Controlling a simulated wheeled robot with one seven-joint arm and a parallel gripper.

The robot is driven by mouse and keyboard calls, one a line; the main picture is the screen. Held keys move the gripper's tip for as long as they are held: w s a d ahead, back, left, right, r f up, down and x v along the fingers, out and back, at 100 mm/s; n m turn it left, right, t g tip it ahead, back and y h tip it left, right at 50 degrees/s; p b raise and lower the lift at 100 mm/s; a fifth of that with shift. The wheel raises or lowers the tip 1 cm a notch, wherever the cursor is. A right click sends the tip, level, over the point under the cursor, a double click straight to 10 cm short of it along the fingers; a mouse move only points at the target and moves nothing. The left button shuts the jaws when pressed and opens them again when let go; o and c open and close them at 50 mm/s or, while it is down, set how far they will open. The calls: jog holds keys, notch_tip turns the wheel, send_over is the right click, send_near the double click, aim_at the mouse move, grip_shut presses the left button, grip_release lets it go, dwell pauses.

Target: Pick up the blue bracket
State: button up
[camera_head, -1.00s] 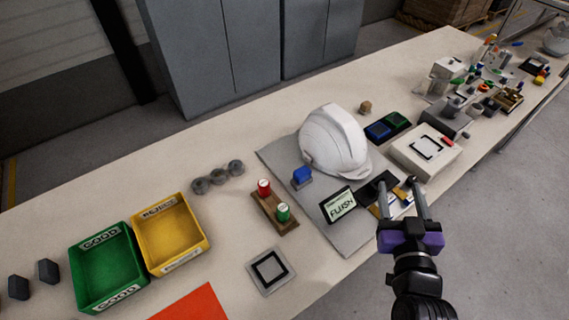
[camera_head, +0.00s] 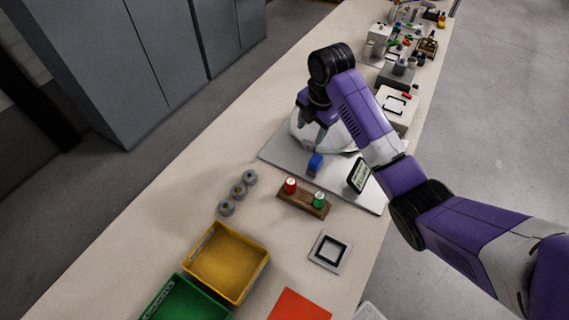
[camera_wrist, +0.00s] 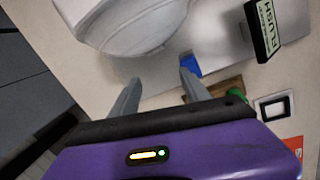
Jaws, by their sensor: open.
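The blue bracket (camera_head: 315,162) stands on the grey mat (camera_head: 349,187), just in front of the white helmet shell (camera_head: 338,138). The bracket also shows in the wrist view (camera_wrist: 191,66), partly hidden behind the right finger. My gripper (camera_head: 312,134) is above the mat beside the helmet, pointing down, near the bracket. In the wrist view my gripper (camera_wrist: 158,88) has its two fingers wide apart with nothing between them. The bracket lies beyond the right fingertip, apart from the grip gap as far as I can see.
A FLUSH sign (camera_head: 358,175) stands right of the bracket. A wooden block with red and green buttons (camera_head: 303,199), grey round parts (camera_head: 238,191) and a yellow bin (camera_head: 228,262) are nearer. My arm crosses above the helmet and hides part of it.

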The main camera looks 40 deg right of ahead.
aim_at(316, 160)
jog(key=s, duration=0.1)
jog(key=s+a+n+g, duration=0.1)
jog(key=s+f+n+g, duration=0.1)
jog(key=shift+s+a+y, duration=0.25)
jog(key=shift+s+y, duration=0.05)
jog(key=shift+s, duration=0.05)
jog(key=shift+s+n, duration=0.3)
jog(key=shift+n, duration=0.2)
jog(key=shift+a+f, duration=0.15)
jog(key=shift+f, duration=0.1)
notch_tip(316, 160, down, 2)
jog(key=shift+w+f+b, duration=0.1)
jog(key=shift+b, duration=1.05)
jog(key=shift+s+d+f, duration=0.15)
jog(key=shift+f, duration=1.15)
jog(key=shift+s+d+f, duration=0.1)
jog(key=shift+f, duration=1.2)
grip_shut()
jog(key=shift+r, duration=0.1)
